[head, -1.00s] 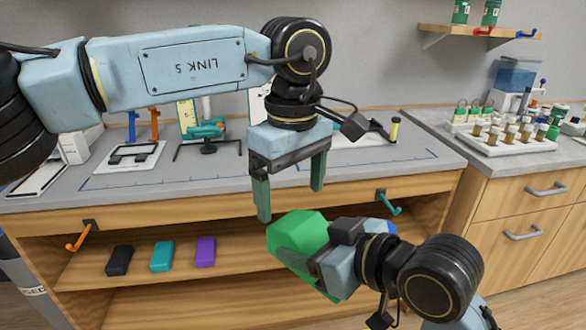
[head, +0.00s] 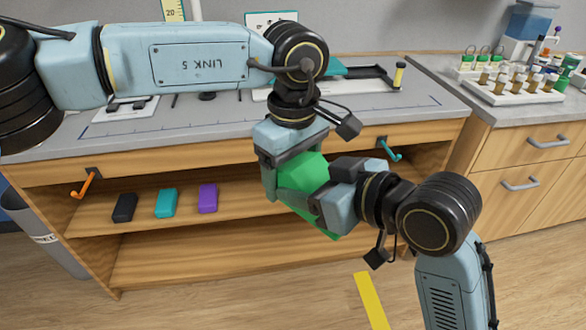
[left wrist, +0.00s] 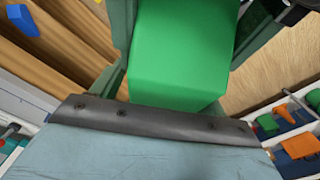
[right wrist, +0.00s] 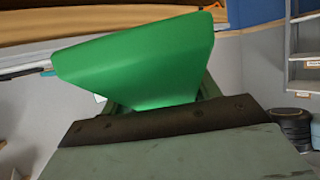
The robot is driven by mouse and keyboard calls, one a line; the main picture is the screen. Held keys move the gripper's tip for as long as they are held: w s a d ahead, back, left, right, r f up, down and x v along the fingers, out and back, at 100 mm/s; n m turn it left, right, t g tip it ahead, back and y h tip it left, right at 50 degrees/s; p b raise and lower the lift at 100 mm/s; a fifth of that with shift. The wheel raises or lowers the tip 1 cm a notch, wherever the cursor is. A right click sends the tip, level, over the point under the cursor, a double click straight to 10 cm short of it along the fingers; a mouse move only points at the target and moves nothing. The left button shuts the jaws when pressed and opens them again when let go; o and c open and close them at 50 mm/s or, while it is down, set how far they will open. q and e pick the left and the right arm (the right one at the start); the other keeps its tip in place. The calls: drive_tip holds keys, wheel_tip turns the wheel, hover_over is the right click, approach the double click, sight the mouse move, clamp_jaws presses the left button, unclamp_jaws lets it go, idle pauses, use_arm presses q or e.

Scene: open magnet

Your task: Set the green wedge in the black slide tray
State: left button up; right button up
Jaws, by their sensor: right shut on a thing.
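The green wedge (head: 308,172) is held in the air in front of the bench by my right gripper (head: 318,200), which is shut on it. My left gripper (head: 290,172) has come down over the wedge from above. In the left wrist view its fingers stand open on both sides of the wedge (left wrist: 185,50). The right wrist view shows the wedge (right wrist: 140,65) jutting out of the right jaws. On the bench is a black fixture with a yellow-topped handle (head: 398,75), partly behind my left arm. I cannot tell if it is the black slide tray.
The bench top (head: 420,103) has blue line markings. Black, teal (head: 166,203) and purple blocks lie on the shelf below. An orange hook (head: 85,184) and a teal hook (head: 390,150) stick out in front. A rack of vials (head: 515,90) stands right.

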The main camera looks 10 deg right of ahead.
use_arm(q)
drive_tip(key=c, duration=0.7)
use_arm(e)
drive_tip(key=shift+a, duration=0.1)
drive_tip(key=o, duration=1.1)
drive_tip(key=shift+c, duration=0.2)
use_arm(q)
drive_tip(key=shift+s, duration=0.1)
use_arm(e)
drive_tip(key=shift+w+d+f, duration=0.1)
drive_tip(key=shift+d, duration=0.1)
